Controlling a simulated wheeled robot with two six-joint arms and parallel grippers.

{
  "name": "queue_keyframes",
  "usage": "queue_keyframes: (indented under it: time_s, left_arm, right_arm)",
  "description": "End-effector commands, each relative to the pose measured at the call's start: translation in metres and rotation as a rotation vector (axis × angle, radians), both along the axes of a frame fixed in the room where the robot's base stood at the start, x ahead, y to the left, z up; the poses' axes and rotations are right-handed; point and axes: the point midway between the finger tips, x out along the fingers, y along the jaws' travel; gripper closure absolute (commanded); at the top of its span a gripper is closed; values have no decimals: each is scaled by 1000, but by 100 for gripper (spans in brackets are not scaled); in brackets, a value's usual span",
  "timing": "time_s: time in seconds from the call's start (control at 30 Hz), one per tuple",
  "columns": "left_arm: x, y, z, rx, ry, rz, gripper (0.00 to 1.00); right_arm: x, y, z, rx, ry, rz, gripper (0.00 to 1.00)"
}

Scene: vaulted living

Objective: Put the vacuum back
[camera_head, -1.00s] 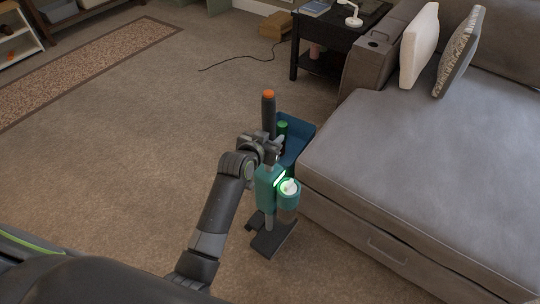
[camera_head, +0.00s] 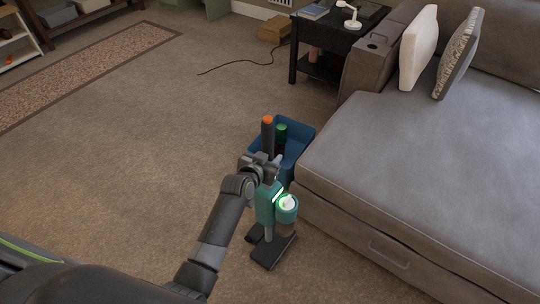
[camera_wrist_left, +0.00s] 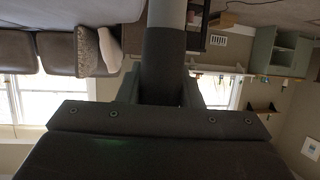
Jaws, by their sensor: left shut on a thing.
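The vacuum (camera_head: 265,206) is a teal stick vacuum with a clear, green-lit cup, a dark handle with an orange tip, and a dark floor head (camera_head: 272,250). It stands roughly upright, low over or on the carpet beside the sofa; I cannot tell if the head touches. My left gripper (camera_head: 270,168) is shut on the vacuum's handle just above the teal body. In the left wrist view the dark handle (camera_wrist_left: 163,65) runs up between the fingers. My right gripper is not in view.
A blue bin (camera_head: 298,150) with a green-topped bottle (camera_head: 281,133) stands just behind the vacuum. The grey sofa (camera_head: 420,150) fills the right side. A black side table (camera_head: 322,45), a cable (camera_head: 240,68) and a cardboard box (camera_head: 274,30) are farther back.

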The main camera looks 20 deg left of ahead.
Motion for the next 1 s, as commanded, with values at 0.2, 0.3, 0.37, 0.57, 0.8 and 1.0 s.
queue_keyframes:
  time_s: [0.2, 0.3, 0.37, 0.57, 0.8, 1.0]
  left_arm:
    - [2, -1, 4, -3, -12, 0, 94]
    - [0, 0, -1, 0, 0, 0, 61]
    - [0, 0, -1, 0, 0, 0, 53]
    - [0, 0, -1, 0, 1, 0, 46]
    - [0, 0, 1, 0, 0, 0, 46]
    - [-25, 4, 11, -3, 1, 1, 46]
  right_arm:
    - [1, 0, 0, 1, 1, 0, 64]
    - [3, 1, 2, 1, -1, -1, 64]
    - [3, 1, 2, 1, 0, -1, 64]
    - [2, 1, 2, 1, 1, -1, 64]
    - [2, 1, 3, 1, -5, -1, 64]
    - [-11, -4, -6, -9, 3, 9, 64]
